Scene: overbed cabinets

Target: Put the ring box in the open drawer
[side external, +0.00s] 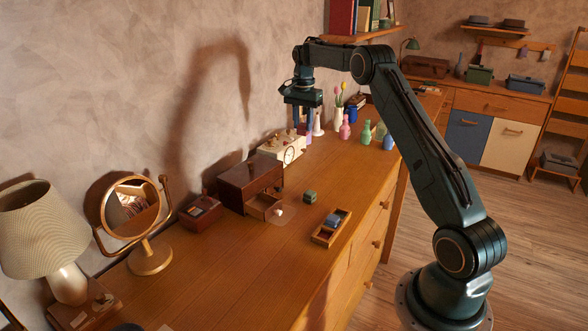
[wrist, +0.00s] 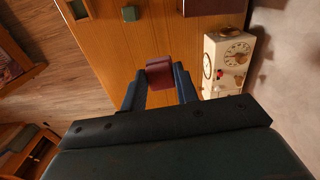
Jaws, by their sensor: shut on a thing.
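A small dark red box, seemingly the ring box (wrist: 160,70), is between the blue fingertips of my gripper (wrist: 159,76). My gripper (side external: 304,128) is shut on it, raised above the dresser top behind the clock in the side view; its arm and fingers partly hide the box there. The open drawer (side external: 262,204) sticks out from the front of a small dark wooden chest (side external: 248,176) on the dresser, with a pale knob (side external: 278,211). The gripper is well apart from the drawer, on the far side of the clock. The drawer's floor is hard to see.
A cream clock box (side external: 284,150) stands between gripper and chest. A small green box (side external: 310,196) and a wooden tray (side external: 344,217) with small items are in front of the chest. Vases (side external: 345,128) and bottles stand near the gripper. A mirror (side external: 130,210) and lamp are at left.

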